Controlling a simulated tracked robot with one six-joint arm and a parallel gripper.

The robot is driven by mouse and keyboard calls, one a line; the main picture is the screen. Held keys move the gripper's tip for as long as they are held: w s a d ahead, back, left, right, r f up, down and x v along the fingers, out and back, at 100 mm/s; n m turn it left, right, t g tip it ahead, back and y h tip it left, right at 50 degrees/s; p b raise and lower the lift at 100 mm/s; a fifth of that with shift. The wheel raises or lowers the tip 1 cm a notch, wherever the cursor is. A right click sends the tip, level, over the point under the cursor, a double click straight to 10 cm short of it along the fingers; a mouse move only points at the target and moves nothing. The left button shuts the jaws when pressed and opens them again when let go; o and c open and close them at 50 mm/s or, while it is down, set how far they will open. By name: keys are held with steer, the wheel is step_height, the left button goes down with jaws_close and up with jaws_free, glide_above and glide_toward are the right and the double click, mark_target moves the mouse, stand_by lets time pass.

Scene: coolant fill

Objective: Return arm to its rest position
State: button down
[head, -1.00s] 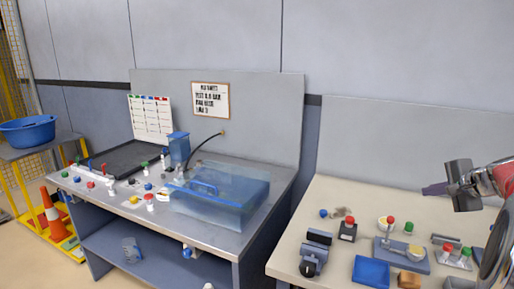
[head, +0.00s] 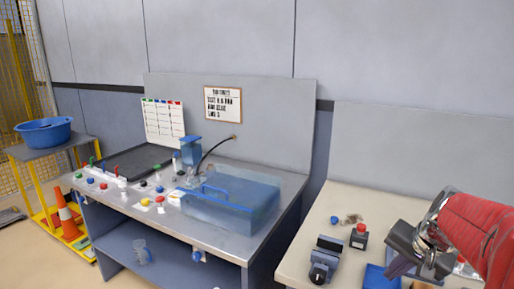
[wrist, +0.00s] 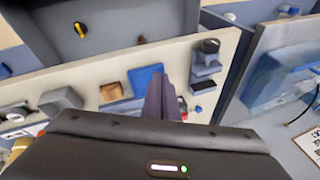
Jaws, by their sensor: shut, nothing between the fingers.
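My gripper (head: 397,266) is at the right of the head view, on the red-sleeved arm, in front of the pale right-hand table (head: 330,200). Its fingers point down and to the left in that view. In the wrist view the dark purple fingers (wrist: 162,92) lie together with nothing between them. The arm hides much of the right side of that table. No marked rest position shows.
A small vise (head: 325,262), a red-button box (head: 359,236) and a blue tray (head: 378,278) stand on the right-hand table near the gripper. The left bench holds a translucent blue tank (head: 235,203). An orange cone (head: 67,218) stands at far left.

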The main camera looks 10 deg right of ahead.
steer(key=s+a+n, duration=0.5)
steer(key=s+a, duration=0.1)
steer(key=a, duration=0.5)
steer(key=s+a+r+n+t, duration=0.1)
steer(key=s+a+n, duration=0.4)
steer(key=a, duration=0.6)
steer(key=shift+s+a+r, duration=0.3)
steer(key=shift+s+a, duration=0.05)
steer(key=shift+s, duration=0.3)
steer(key=shift+d, duration=0.1)
